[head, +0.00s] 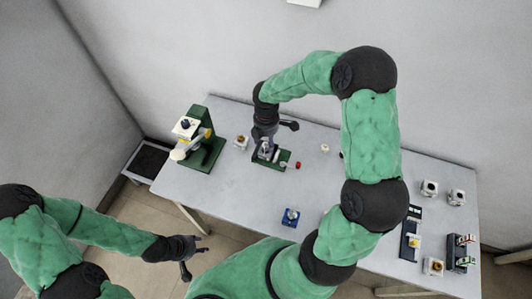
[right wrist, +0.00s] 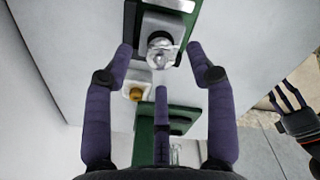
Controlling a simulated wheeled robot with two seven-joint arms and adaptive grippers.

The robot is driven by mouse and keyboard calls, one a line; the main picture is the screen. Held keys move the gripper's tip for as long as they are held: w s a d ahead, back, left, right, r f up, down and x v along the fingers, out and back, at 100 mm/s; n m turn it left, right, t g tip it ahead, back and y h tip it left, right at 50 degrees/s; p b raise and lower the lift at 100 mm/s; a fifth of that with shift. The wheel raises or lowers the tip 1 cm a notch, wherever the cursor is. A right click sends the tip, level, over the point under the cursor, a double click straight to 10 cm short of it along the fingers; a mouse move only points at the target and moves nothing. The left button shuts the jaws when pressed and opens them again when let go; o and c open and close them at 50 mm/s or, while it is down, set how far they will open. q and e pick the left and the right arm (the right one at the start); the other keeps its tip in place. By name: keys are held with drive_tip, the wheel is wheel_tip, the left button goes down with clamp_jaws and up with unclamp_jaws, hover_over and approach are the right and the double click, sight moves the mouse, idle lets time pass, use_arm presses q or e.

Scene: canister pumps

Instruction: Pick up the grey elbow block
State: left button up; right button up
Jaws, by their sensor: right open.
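Several small pale grey blocks with round ports lie on the table, and I cannot tell for certain which is the grey elbow block. One, with a brass-coloured port (head: 241,142), lies between the large green stand and a small green base; a block with a brass port also shows between the fingers in the right wrist view (right wrist: 135,86). My right gripper (head: 267,150) is open, low over the small green base (head: 283,158). In the right wrist view its spread fingers (right wrist: 163,75) hold nothing visible. My left gripper (head: 196,255) is open and empty, off the table's front-left edge.
The large green stand (head: 207,153) with a white and yellow pump is at the left. A blue block (head: 290,217) sits near the front edge. Grey blocks (head: 429,187) and dark racks (head: 410,236) are at the right. My right arm hides part of the table (head: 330,180).

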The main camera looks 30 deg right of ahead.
sight(266, 145)
wheel_tip(266, 145, down, 4)
drive_tip(key=shift+b, duration=0.45)
drive_tip(key=shift+c, duration=0.3)
drive_tip(key=shift+a, duration=0.1)
clamp_jaws()
drive_tip(key=shift+r, duration=0.15)
